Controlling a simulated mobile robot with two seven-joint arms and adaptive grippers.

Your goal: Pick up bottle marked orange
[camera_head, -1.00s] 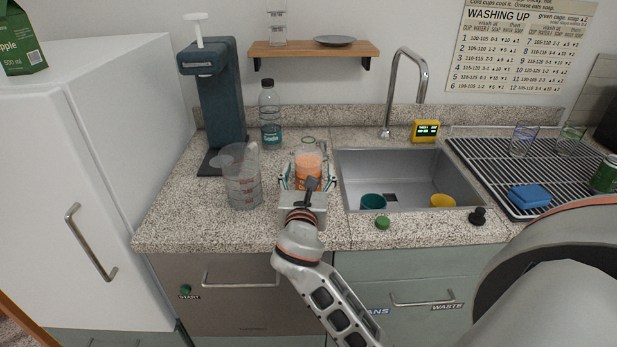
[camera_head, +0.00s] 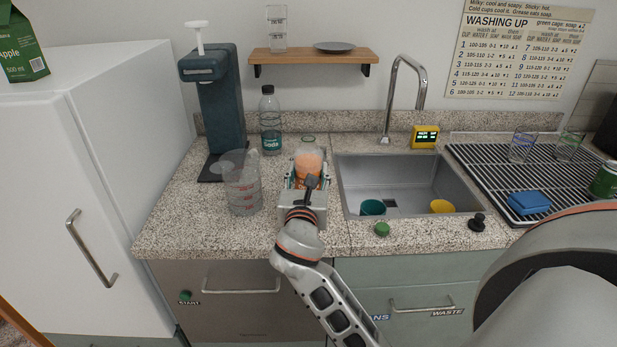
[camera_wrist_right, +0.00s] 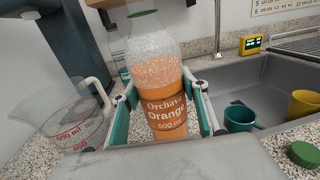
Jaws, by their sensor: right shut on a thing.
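The bottle marked orange (camera_head: 308,161) is clear with orange contents and a brown label; in the right wrist view (camera_wrist_right: 167,112) the label reads "Orchard Orange 500 ml". It looks upright. My right gripper (camera_head: 306,181) is shut on it, with a teal-lined finger on each side of the label in the right wrist view (camera_wrist_right: 163,116). The bottle's base is hidden, so I cannot tell whether it touches the counter. My left gripper is not in view.
A measuring jug (camera_head: 242,184) stands just left of the bottle, a soda bottle (camera_head: 270,122) behind. The sink (camera_head: 408,172) to the right holds a teal cup (camera_head: 373,207) and yellow cup (camera_head: 442,206). A green cap (camera_head: 382,229) lies on the front counter edge.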

